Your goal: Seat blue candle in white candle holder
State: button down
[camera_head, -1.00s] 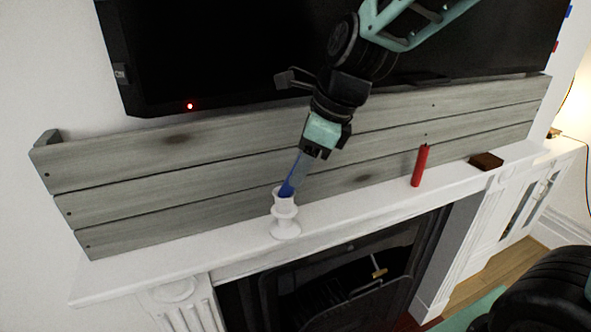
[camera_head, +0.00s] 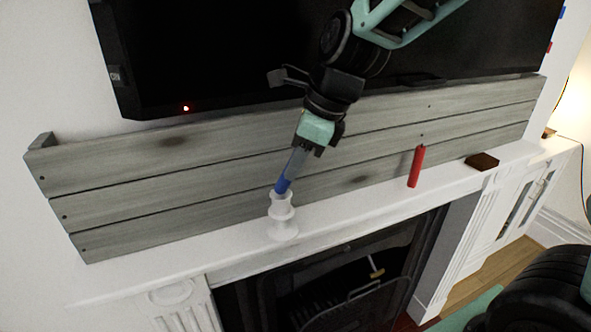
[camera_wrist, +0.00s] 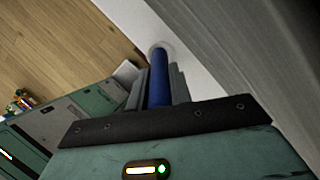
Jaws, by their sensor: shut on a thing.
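The blue candle (camera_head: 283,184) is held in my gripper (camera_head: 297,162), its lower end at the mouth of the white candle holder (camera_head: 282,228). The candle leans slightly, top to the right, in the head view. The holder stands upright on the mantel. In the wrist view the candle (camera_wrist: 158,80) lies between the two grey fingers of my gripper (camera_wrist: 159,90), and the pale round holder (camera_wrist: 161,47) shows around its far end. How deep the candle sits in the cup is hidden.
A red candle (camera_head: 416,167) stands on the white mantel shelf (camera_head: 345,208) to the right, with a dark brown block (camera_head: 482,161) beyond it. Grey planks (camera_head: 210,165) rise close behind the holder, under a black television (camera_head: 220,60). The mantel's front edge drops to the fireplace.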

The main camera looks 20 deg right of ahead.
notch_tip(320, 180, up, 8)
jog(key=shift+r+b, duration=0.2)
jog(key=shift+b, duration=0.3)
jog(key=shift+f+p, duration=1.05)
jog(key=shift+f, duration=3.8)
jog(key=c, duration=1.3)
grip_release()
jog(key=shift+f, duration=0.1)
jog(key=shift+f, duration=0.1)
